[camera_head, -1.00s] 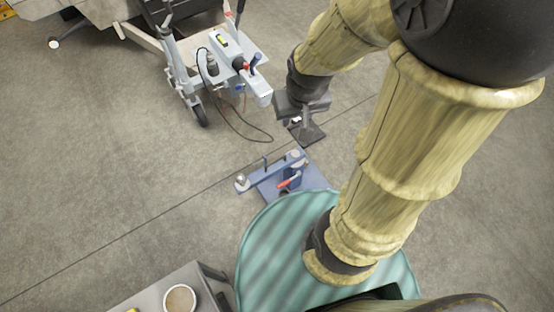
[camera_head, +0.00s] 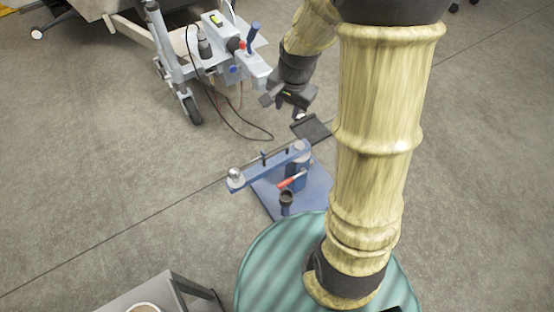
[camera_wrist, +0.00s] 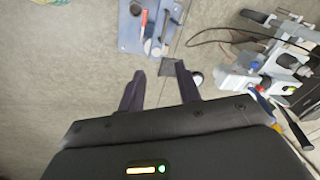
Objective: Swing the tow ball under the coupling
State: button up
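The tow ball (camera_head: 234,174) is a silver ball at the left end of a blue swing arm (camera_head: 268,164). The arm pivots on a post on a blue base plate (camera_head: 316,188) with a red-handled lever (camera_head: 291,180). The grey coupling (camera_head: 256,74) is at the front end of the trailer frame, up and apart from the ball. My gripper (camera_head: 286,108) is in the air to the right of the coupling, beyond the stand. In the wrist view my gripper (camera_wrist: 160,78) has its dark fingers apart with nothing between them. The stand's base plate (camera_wrist: 130,38) shows there beyond the fingertips.
A jockey wheel (camera_head: 193,110) and dark cables (camera_head: 240,130) are beside the coupling. A dark flat plate (camera_head: 311,128) lies behind the stand. A grey bench (camera_head: 165,290) stands at lower left. The floor at left is clear.

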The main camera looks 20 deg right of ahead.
aim_at(277, 152)
jog(key=w+f+m+b, duration=0.2)
jog(key=w+f+b, duration=0.1)
jog(key=f+b, duration=0.3)
jog(key=w+f+m+b, duration=0.2)
jog(key=f+b, duration=0.4)
jog(key=f, duration=0.4)
jog(key=shift+w+d+m, duration=0.35)
jog(key=shift+w+m, duration=0.05)
jog(key=shift+m, duration=0.2)
jog(key=b+x, duration=0.7)
jog(key=x, duration=1)
jog(key=shift+s+a+f+b, duration=0.1)
jog(key=shift+a+f+b, duration=0.1)
jog(key=shift+f+b, duration=0.15)
jog(key=shift+r, duration=0.1)
grip_shut()
